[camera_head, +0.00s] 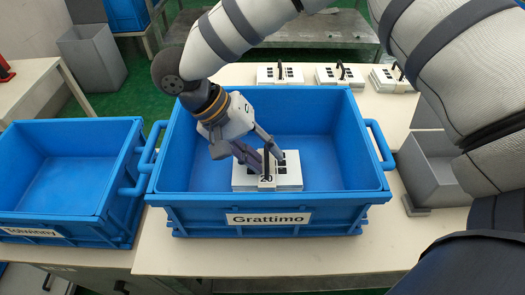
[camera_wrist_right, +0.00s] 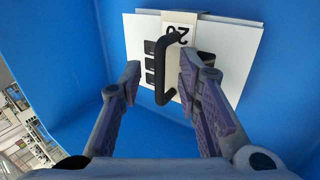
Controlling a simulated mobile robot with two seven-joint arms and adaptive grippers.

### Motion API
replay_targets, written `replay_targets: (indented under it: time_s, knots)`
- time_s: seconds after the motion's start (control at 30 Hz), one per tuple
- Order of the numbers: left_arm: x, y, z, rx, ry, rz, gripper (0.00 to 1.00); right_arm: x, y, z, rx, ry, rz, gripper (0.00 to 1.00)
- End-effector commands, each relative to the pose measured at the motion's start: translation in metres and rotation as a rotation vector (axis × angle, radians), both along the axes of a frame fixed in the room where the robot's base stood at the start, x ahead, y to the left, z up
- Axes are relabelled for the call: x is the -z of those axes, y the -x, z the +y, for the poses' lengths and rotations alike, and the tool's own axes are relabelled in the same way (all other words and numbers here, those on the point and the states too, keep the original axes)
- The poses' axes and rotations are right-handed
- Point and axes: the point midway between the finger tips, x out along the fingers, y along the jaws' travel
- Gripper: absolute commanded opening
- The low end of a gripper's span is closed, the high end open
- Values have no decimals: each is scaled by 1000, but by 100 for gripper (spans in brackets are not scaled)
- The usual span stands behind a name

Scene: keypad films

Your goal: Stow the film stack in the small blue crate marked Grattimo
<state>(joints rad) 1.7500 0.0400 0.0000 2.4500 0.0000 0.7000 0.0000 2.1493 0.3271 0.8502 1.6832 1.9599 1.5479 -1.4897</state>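The film stack (camera_head: 286,178) is a flat white stack with a black handle and a label reading 20. It lies inside the blue crate marked Grattimo (camera_head: 178,205), toward the front wall, and appears to rest on the floor. In the right wrist view the stack (camera_wrist_right: 228,60) shows against blue, its black handle (camera_wrist_right: 160,85) facing the camera. My right gripper (camera_head: 268,160) reaches down into the crate above the stack. In the wrist view its fingers (camera_wrist_right: 160,80) are apart on both sides of the handle, with gaps. My left gripper is not in view.
Another blue crate (camera_head: 55,215) stands to the left; its label is hard to read. Several similar white stacks (camera_head: 280,74) with black handles stand along the back. A grey bin (camera_head: 432,175) is right of the Grattimo crate. Bare table (camera_head: 300,255) lies in front.

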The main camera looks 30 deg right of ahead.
Motion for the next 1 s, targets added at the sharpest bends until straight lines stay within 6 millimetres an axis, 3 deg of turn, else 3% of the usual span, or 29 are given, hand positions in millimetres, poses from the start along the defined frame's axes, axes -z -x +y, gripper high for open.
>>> replay_targets:
  time_s: [0.27,0.5,0.7,1.0]
  knots:
    - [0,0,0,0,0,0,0,-8,-4,5,1,0,-3,31]
    - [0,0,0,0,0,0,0,-61,-21,35,0,-2,-5,31]
    - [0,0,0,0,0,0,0,-93,-31,53,0,-1,-2,31]
    - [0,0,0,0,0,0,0,-101,-34,57,0,0,0,31]
